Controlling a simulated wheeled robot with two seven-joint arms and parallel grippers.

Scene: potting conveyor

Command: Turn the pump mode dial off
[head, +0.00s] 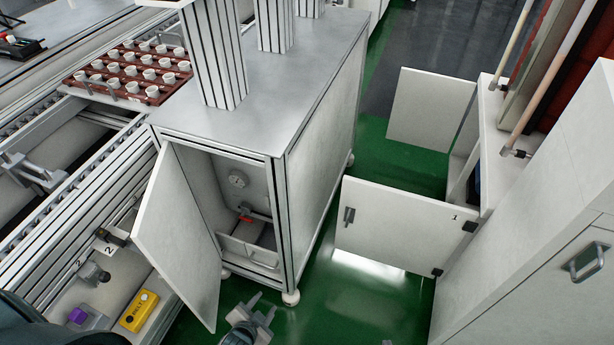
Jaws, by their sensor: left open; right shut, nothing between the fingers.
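A round grey dial (238,179), apparently the pump mode dial, is on the panel inside the open cabinet (287,220). Its markings and setting are too small to read. The cabinet door (178,235) stands open to the left. My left gripper (256,308) is open and empty, low in front of the cabinet, below the dial and apart from it. Only a small tip of what appears to be my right gripper (388,342) shows at the bottom edge; it is shut and empty, and the rest is out of frame.
A red-handled part (246,219) and a wire handle (250,256) are below the dial. A yellow box (139,311) and a purple item (78,316) lie left of the door. A white door marked 1 (400,225) stands open at right. Green floor (330,300) is clear between.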

